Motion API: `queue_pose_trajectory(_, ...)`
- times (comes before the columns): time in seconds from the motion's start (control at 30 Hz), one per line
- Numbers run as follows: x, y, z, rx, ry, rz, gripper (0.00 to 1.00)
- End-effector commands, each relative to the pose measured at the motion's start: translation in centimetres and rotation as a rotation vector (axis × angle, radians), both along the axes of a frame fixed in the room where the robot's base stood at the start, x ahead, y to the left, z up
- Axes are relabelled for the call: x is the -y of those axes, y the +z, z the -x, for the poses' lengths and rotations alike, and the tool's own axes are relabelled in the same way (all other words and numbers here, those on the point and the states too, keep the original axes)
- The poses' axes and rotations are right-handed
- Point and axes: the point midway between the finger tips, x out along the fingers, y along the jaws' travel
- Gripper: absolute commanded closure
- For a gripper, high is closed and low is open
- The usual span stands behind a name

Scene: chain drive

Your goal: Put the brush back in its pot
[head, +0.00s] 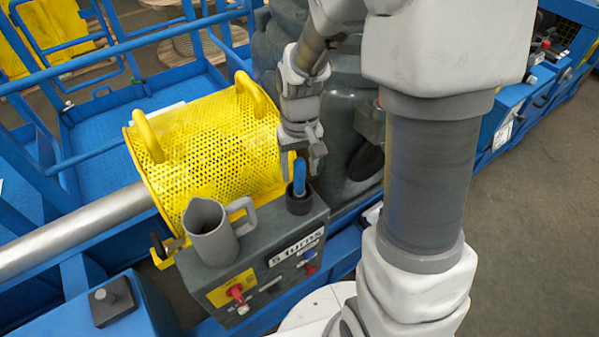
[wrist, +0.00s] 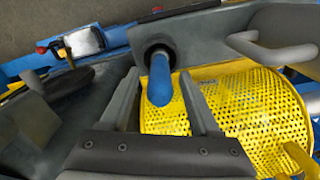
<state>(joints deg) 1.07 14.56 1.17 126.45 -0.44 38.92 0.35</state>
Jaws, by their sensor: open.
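The brush shows as a blue handle (head: 299,174) standing about upright in a small dark pot (head: 299,204) on the grey control box. Its lower end is hidden inside the pot. The wrist view shows the blue handle (wrist: 160,80) rising towards me out of the round pot (wrist: 152,46). My gripper (head: 303,168) points down just above the pot. Its two fingers are open and apart, one on each side of the handle's top; the wrist view shows gaps on both sides, so it does not hold the brush.
A grey jug (head: 210,232) with a handle stands left of the pot on the same box (head: 262,248). A yellow perforated guard (head: 205,140) with raised handles lies behind it. A red knob (head: 236,291) is on the box's front. Blue railings are at the left.

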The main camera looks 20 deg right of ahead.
Motion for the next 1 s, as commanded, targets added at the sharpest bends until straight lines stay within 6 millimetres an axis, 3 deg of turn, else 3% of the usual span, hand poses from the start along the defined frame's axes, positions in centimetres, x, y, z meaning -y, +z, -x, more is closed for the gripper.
queue_pose_trajectory(0.3, 0.0, 7.0, -0.1, 0.006, 0.000, 0.000, 0.37)
queue_pose_trajectory(0.63, 0.0, 10.3, 0.3, 0.012, 0.000, 0.000, 0.37)
queue_pose_trajectory(1.0, -0.1, 15.8, 4.8, 0.188, 0.002, 0.004, 0.37)
